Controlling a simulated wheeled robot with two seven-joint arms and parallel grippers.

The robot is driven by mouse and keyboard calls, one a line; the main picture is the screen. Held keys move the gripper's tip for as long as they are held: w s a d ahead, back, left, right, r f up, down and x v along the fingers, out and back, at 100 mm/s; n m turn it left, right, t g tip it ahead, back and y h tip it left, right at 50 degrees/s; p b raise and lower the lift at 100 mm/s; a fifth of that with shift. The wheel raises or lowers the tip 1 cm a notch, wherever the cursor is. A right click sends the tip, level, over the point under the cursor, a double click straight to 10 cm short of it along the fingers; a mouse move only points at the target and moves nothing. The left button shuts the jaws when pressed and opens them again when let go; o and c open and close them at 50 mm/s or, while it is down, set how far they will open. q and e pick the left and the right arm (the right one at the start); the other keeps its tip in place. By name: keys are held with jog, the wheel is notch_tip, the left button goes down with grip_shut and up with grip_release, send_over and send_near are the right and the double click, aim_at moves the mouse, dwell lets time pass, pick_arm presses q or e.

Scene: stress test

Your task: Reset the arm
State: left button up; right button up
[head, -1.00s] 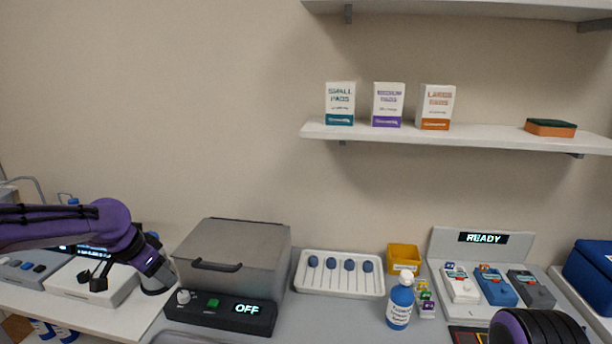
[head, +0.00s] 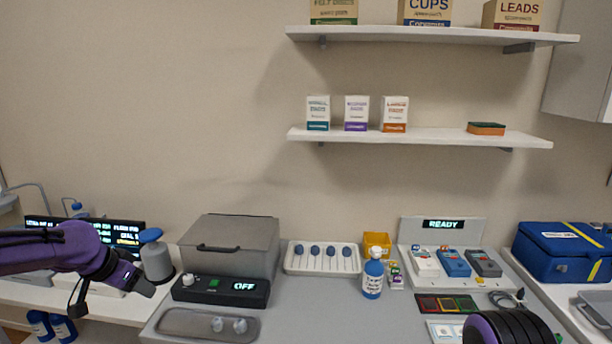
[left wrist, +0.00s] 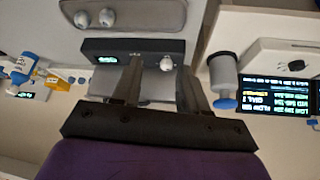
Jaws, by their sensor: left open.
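My left arm, purple and black, comes in from the left in the head view. Its gripper (head: 146,288) hangs over the left counter, left of the grey lidded box with the OFF display. In the left wrist view the gripper (left wrist: 160,75) has its two fingers apart with nothing between them. Behind the fingers there lie the box's dark control panel (left wrist: 120,52) and its pale knob. On my right side only a rounded black and purple arm part shows at the bottom of the head view; the right gripper is hidden.
A metal tray (head: 180,322) lies in front. A white swab tray (head: 295,266), blue bottle (head: 372,278), READY station (head: 408,235) and blue case (head: 540,255) stand rightward. Shelves (head: 430,136) hang above.

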pick_arm(q)
jog(key=w+d+f+n+t+y, duration=0.2)
jog(key=d+f+n+t, duration=0.25)
jog(key=f+n, duration=0.4)
jog(key=s+d+f+n+g+y+b, duration=0.1)
jog(key=s+d+f+n+y+b, duration=0.15)
jog(key=s+f, duration=0.85)
jog(key=s+f+g, duration=0.3)
jog(key=s+f, duration=0.5)
jog(key=s, duration=0.6)
jog(key=s+f+g, duration=0.3)
jog(key=s+f, duration=0.6)
jog(key=s, duration=0.4)
jog(key=shift+s+d+f+m+y+b, duration=0.15)
jog(key=shift+s+d+m+y+b, duration=0.2)
jog(key=shift+s+d+m+y, duration=0.1)
pick_arm(e)
notch_tip(320, 180, down, 3)
jog(key=shift+w+d+f, duration=0.1)
jog(key=shift+w+f, duration=0.05)
jog(key=shift+f, duration=0.05)
pick_arm(q)
jog(key=shift+w, duration=0.1)
